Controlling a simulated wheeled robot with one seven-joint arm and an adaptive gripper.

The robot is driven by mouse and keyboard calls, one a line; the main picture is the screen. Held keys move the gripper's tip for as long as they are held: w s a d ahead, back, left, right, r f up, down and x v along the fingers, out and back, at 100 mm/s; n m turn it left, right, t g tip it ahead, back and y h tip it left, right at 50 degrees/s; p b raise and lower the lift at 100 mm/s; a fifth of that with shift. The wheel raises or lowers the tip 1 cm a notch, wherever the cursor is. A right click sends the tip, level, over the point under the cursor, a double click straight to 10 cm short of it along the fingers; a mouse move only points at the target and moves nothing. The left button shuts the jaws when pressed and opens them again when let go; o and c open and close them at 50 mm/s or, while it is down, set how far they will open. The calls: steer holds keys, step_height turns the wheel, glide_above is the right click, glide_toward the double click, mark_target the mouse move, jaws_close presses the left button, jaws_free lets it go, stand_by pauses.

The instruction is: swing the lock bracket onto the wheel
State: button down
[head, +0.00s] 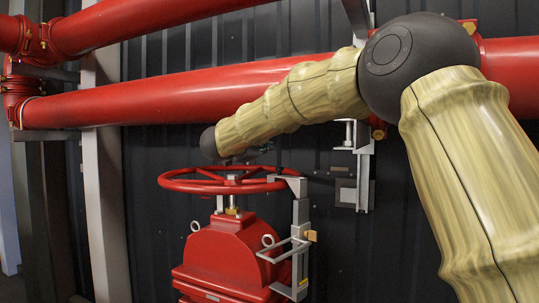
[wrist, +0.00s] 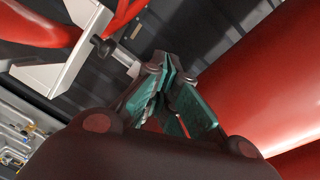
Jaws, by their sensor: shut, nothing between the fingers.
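The red handwheel (head: 185,186) sits level on top of the red valve body (head: 225,255) in the head view. The grey lock bracket (head: 300,212) stands upright at the wheel's right side. Its top end reaches the right rim; I cannot tell whether it is seated over the rim. My gripper (head: 262,149) is above the far side of the wheel, small and partly hidden by my arm. In the wrist view, my gripper (wrist: 168,72) shows dark fingers with teal pads, shut and empty. It looks apart from the bracket.
A thick red pipe (head: 160,93) runs across behind the wheel, close to my arm. A grey wall support (head: 363,165) stands right of the bracket. In the wrist view, a pale bracket with a dark knob (wrist: 102,48) is at upper left and a large red cylinder (wrist: 262,70) at right.

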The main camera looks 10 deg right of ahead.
steer(key=s+a+r+b, duration=0.2)
steer(key=s+a+b, duration=0.1)
steer(key=a, duration=0.3)
steer(key=shift+s, duration=0.6)
